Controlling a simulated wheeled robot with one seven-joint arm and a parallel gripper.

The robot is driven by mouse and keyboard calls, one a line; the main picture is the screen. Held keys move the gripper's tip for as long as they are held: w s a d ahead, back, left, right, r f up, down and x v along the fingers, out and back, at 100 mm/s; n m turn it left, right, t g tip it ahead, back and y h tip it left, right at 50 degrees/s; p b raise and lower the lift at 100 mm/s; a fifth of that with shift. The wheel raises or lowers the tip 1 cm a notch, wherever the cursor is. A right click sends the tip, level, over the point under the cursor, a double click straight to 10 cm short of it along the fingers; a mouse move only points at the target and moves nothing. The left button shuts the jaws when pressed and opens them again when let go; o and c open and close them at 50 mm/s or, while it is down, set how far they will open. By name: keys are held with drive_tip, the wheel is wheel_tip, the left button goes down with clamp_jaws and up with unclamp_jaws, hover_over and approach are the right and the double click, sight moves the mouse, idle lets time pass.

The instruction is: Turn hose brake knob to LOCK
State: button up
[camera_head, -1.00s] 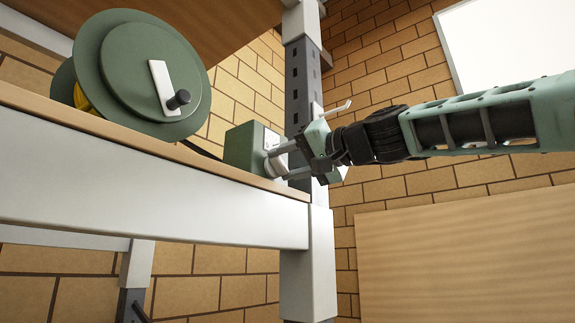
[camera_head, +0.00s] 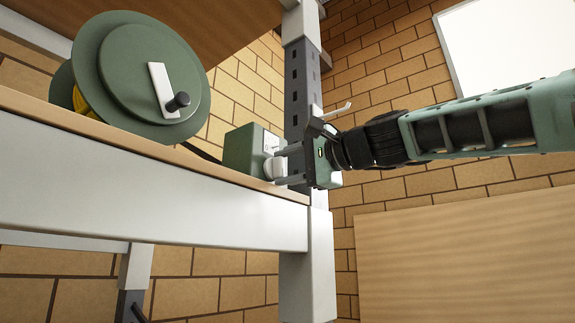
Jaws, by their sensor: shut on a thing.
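The hose brake is a green box (camera_head: 243,150) on the shelf's right end, with a pale label plate on its right-hand face. A light grey knob (camera_head: 273,169) sticks out of that face. My gripper (camera_head: 283,165) comes in from the right and is shut on the knob, with one finger above and one below in the picture. The fingers partly hide the knob, and its pointer cannot be read. The label's lettering is too small to read. The green hose reel (camera_head: 130,75) with a white crank arm and dark handle (camera_head: 178,101) stands left of the box.
The shelf (camera_head: 120,190) has a wooden top and a white front beam. A grey and white post (camera_head: 299,85) rises just behind the box and gripper. A wooden panel (camera_head: 460,260) stands at lower right. A brick wall lies behind.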

drive_tip(key=shift+m, duration=0.5)
drive_tip(key=o, duration=1)
drive_tip(key=shift+f, duration=0.1)
drive_tip(key=shift+f, duration=0.1)
